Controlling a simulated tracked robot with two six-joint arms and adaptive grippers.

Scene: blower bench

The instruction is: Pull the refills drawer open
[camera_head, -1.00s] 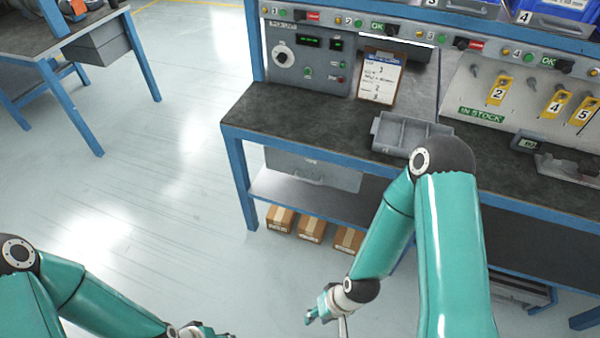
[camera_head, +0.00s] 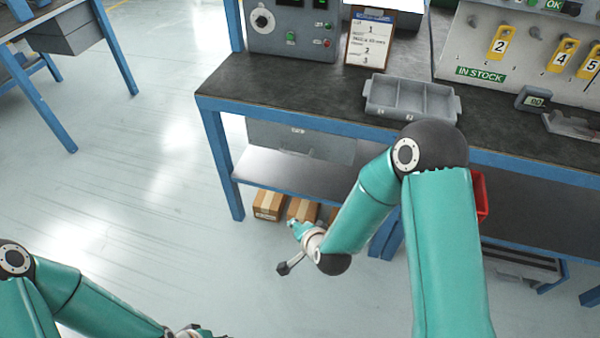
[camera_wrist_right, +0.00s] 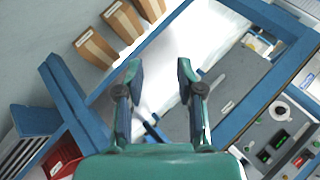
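A grey drawer (camera_head: 300,140) with a small label hangs under the bench's left end in the head view. It looks closed. The label is too small to read. My right gripper (camera_head: 297,229) is in front of and below the drawer, apart from it, near the lower shelf. In the right wrist view my right gripper (camera_wrist_right: 159,75) is open, with nothing between its fingers; a grey panel with a small label (camera_wrist_right: 227,107), likely the drawer front, is beyond it. My left gripper (camera_head: 203,332) is low at the picture's bottom edge, partly cut off; its opening cannot be made out.
Cardboard boxes (camera_head: 268,204) stand beneath the lower shelf (camera_head: 285,170). A grey divided tray (camera_head: 410,99) and a clipboard (camera_head: 371,40) are on the bench. A red bin (camera_head: 480,196) shows behind my right arm.

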